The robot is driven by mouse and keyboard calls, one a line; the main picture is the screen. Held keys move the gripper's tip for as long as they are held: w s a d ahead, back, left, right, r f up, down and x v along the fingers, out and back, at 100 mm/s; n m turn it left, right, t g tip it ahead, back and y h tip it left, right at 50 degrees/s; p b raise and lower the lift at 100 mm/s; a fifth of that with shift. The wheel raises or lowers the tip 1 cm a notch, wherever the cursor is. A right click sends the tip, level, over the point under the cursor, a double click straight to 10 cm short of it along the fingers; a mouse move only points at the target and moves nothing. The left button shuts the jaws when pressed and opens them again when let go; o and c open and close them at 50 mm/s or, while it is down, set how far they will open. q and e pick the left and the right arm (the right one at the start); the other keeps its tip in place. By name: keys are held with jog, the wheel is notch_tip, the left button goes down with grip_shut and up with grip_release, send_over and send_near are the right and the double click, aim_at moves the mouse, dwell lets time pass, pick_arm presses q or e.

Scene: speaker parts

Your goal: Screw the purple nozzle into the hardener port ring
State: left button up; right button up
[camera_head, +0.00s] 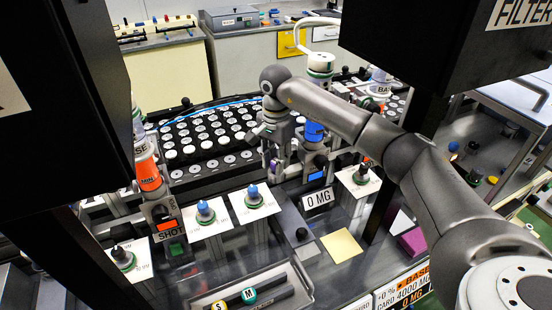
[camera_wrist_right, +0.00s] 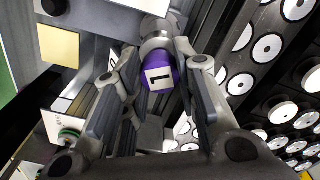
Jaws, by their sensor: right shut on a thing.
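In the right wrist view, my right gripper (camera_wrist_right: 155,52) is shut on a purple nozzle (camera_wrist_right: 160,76), a round purple piece with a white "1" label. A grey metal cylinder (camera_wrist_right: 156,28) shows at its far end; I cannot tell whether it is the hardener port ring or whether the nozzle is seated in it. In the head view, my right gripper (camera_head: 280,160) points down beside the white-disc rack, close to a blue-banded bottle (camera_head: 314,131). The nozzle is not clearly visible there. My left gripper is out of view.
The rack (camera_head: 210,160) of white discs lies behind the gripper. White cards (camera_head: 254,212) with blue-topped knobs stand in front. A "0 MG" display (camera_head: 318,197) and a yellow square (camera_head: 342,246) are nearby. A grey tray (camera_head: 290,268) lies in front.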

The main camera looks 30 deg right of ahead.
jog(key=shift+f, duration=0.35)
jog(key=o, duration=1)
